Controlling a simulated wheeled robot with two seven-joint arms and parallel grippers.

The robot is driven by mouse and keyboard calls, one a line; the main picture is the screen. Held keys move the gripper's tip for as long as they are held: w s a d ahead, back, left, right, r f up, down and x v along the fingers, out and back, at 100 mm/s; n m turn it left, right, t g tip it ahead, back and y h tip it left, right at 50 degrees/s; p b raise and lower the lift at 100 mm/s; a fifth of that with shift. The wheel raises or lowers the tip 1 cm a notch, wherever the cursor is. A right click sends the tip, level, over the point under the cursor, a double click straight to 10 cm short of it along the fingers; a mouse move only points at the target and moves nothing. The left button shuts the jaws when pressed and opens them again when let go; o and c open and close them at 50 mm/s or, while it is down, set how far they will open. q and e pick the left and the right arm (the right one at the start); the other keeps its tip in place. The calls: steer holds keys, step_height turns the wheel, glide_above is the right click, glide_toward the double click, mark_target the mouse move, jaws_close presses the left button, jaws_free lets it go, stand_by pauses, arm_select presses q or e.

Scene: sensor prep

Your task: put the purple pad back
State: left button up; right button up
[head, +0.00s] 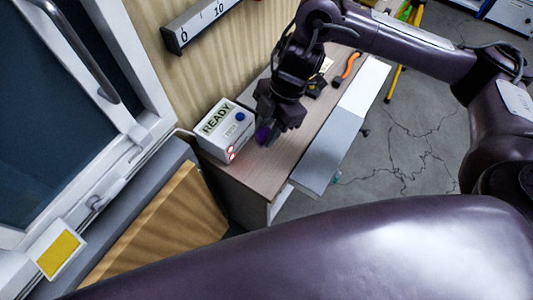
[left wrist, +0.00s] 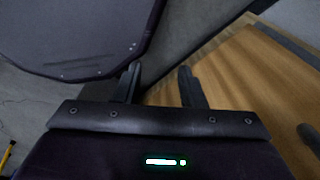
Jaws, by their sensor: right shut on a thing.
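The purple pad (head: 263,133) shows as a small purple patch between the fingers of my right gripper (head: 268,132) in the head view. The right gripper is shut on it, low over the wooden tabletop, just right of the white box marked READY (head: 223,131). The fingers hide most of the pad, and I cannot tell whether it touches the table. My left gripper (left wrist: 158,85) shows in the left wrist view. Its two fingers are apart with nothing between them, over floor and a wooden panel.
The narrow wooden table (head: 257,168) holds an orange-handled tool (head: 347,67) and small dark items farther back. A white panel (head: 362,87) lies along its right side. A ruler-like strip (head: 198,24) is on the wall. A glazed door (head: 60,90) stands at left.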

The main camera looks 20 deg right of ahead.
glide_above(262, 164)
steer(key=d, duration=0.2)
steer(key=f, duration=0.6)
steer(key=shift+w+a+f+b, duration=0.1)
steer(key=shift+w+a+b, duration=0.15)
steer(key=shift+b, duration=0.15)
steer(key=shift+f, duration=0.25)
step_height(262, 164, down, 5)
steer(key=shift+r+p, duration=0.1)
steer(key=shift+p, duration=0.3)
steer(key=o, duration=0.9)
steer(key=b+v, duration=0.1)
steer(key=v, duration=0.3)
steer(key=shift+w+d+r, duration=0.15)
steer(key=shift+d+r, duration=0.05)
steer(key=shift+r, duration=0.1)
steer(key=v, duration=0.7)
steer(key=shift+r+p, duration=0.2)
steer(key=shift+p, duration=0.1)
steer(key=shift+f, duration=0.1)
